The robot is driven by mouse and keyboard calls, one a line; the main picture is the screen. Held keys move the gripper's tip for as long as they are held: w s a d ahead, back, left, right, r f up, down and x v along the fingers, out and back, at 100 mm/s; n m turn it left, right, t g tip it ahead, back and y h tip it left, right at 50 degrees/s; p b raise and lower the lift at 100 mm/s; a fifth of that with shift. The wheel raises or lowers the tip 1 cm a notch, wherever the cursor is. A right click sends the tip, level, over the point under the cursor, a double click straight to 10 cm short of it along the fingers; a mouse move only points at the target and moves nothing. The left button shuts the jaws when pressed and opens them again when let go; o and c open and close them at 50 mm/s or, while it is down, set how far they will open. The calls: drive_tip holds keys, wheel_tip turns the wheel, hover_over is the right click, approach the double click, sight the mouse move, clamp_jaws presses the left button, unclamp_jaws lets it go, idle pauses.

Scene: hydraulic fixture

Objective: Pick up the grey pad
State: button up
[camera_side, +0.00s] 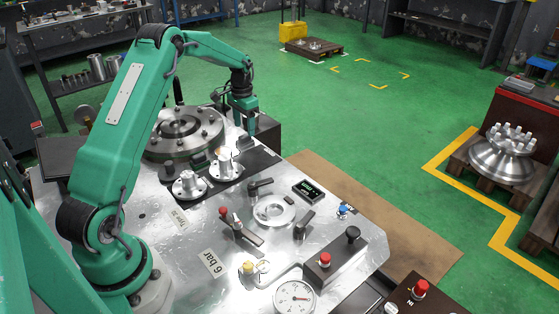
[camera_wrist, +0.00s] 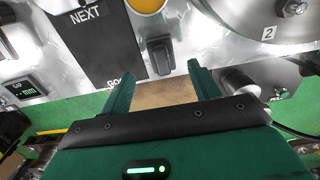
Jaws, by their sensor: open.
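My gripper (camera_side: 244,122) hangs over the far edge of the metal fixture plate. In the wrist view my gripper (camera_wrist: 161,72) shows two green fingers, spread apart with nothing held between them. A small dark grey block (camera_wrist: 160,54), which looks like the grey pad, sits on the metal surface at the plate's edge. In the picture it lies just beyond and between the fingertips, and I see no contact. In the side view I cannot clearly make out the pad near the gripper.
A dark panel marked NEXT (camera_wrist: 91,42) lies left of the block, and a yellow round part (camera_wrist: 147,4) lies above it. A large round flange (camera_side: 185,131) stands beside the gripper. Clamp levers (camera_side: 260,188) and a pressure gauge (camera_side: 294,298) occupy the nearer plate.

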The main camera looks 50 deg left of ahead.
sight(244, 135)
drive_tip(key=shift+f, duration=0.1)
drive_tip(key=shift+a+f, duration=0.15)
drive_tip(key=shift+f, duration=2.35)
drive_tip(key=c, duration=1.1)
